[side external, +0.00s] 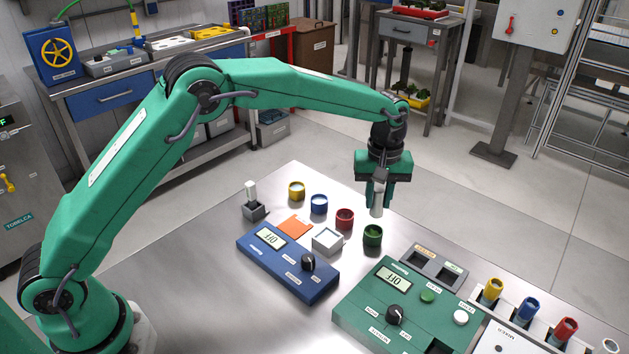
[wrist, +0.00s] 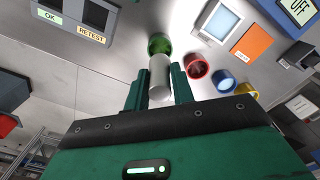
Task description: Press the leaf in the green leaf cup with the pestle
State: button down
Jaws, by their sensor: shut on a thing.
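My gripper (side external: 377,190) is shut on the pestle (side external: 377,207), a pale grey cylinder that points down. The green leaf cup (side external: 373,236) stands on the metal table just below the pestle's lower end, with a small gap between them in the side view. In the wrist view, the pestle (wrist: 160,78) sits between the fingers of my gripper (wrist: 160,88) and covers part of the green leaf cup (wrist: 160,43). I cannot make out the leaf inside the cup.
Red (side external: 344,219), blue (side external: 319,204) and yellow (side external: 297,191) cups stand in a row to the left. A white square dish (side external: 327,240) and a blue device (side external: 287,265) are nearby. A green control box (side external: 408,305) and a grey OK/RETEST tray (side external: 433,267) lie to the right.

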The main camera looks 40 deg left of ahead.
jog(key=shift+f, duration=2.1)
jog(key=shift+f, duration=1.55)
dwell(0.6)
jog(key=shift+r, duration=3.3)
jog(key=shift+s, duration=0.15)
